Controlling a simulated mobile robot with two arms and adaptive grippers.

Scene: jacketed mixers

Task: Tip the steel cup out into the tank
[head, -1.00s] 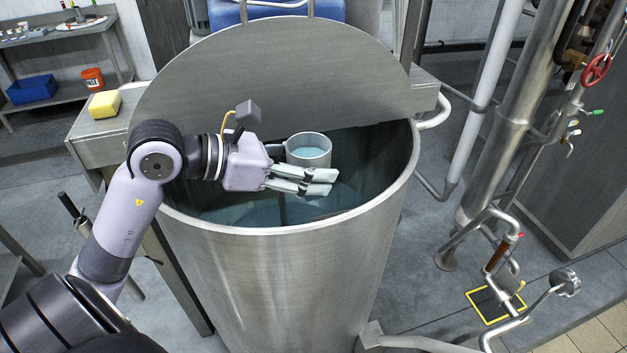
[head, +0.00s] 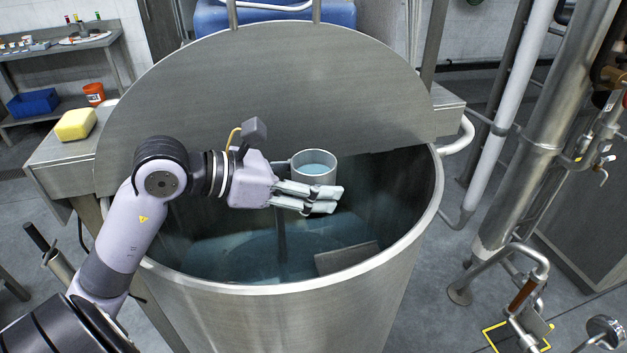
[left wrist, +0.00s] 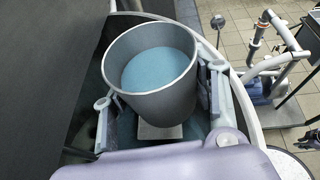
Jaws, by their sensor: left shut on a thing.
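The steel cup (head: 314,168) is upright and holds blue liquid. My left gripper (head: 308,197) is shut on it and holds it over the open mouth of the tank. In the left wrist view the cup (left wrist: 152,98) stands between the two fingers, with the blue liquid well below its rim. The tank (head: 300,318) is a large steel vessel with bluish liquid low inside and a paddle (head: 347,257) in it. Its half-round lid (head: 250,95) stands raised at the back. My right gripper is not in view.
A yellow sponge (head: 76,124) lies on a steel side ledge left of the tank. A blue bin (head: 33,102) and an orange bucket (head: 94,94) stand on a shelf behind. Steel pipes (head: 550,130) rise at the right. Free air surrounds the cup above the tank mouth.

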